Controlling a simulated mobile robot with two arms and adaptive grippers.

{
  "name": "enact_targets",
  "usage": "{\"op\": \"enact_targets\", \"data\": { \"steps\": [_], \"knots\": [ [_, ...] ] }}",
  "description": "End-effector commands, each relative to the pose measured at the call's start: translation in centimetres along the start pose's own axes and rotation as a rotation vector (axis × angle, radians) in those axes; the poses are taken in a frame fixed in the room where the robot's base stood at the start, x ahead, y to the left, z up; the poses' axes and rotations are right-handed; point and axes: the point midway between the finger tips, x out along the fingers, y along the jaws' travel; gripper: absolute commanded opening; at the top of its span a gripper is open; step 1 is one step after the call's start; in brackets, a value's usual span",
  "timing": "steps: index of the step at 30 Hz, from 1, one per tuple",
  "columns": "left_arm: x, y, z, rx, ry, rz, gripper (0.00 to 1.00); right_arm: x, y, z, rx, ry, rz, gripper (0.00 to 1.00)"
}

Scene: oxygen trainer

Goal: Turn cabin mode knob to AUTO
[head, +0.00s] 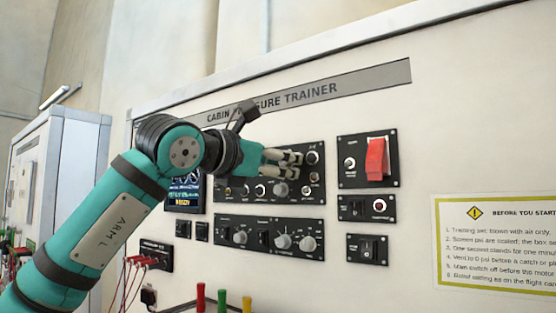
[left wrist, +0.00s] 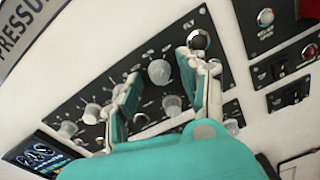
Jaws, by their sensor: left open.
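The trainer's upper black panel (head: 233,205) carries a grey knob (head: 281,189) and several small round controls. In the left wrist view a grey knob (left wrist: 159,71) shows between my fingers. Contact with the panel cannot be told. My right gripper is not in view.
A lower panel (head: 268,225) has several grey knobs. To the right are a red guarded switch (head: 376,159) and smaller switch panels (head: 367,250). A dark screen (head: 185,190) is behind my arm. Red cables (head: 133,270) hang at lower left. A notice (head: 500,240) is at right.

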Motion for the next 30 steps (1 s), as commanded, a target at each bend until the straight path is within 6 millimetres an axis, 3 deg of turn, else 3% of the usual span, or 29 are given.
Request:
{"op": "enact_targets", "data": {
  "steps": [1,11,22,30],
  "knots": [
    [0.0,0.0,0.0,0.0,0.0,0.0,0.42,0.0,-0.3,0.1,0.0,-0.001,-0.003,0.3],
    [0.0,0.0,0.0,-0.001,0.0,0.0,0.0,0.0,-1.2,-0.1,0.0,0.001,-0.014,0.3],
    [-0.1,-0.1,-0.1,-0.033,-0.001,-0.001,0.0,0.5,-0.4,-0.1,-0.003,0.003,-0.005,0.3],
    [-0.1,-0.1,-0.2,-0.186,-0.008,0.001,0.0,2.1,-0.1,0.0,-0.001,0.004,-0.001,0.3]
  ]
}}
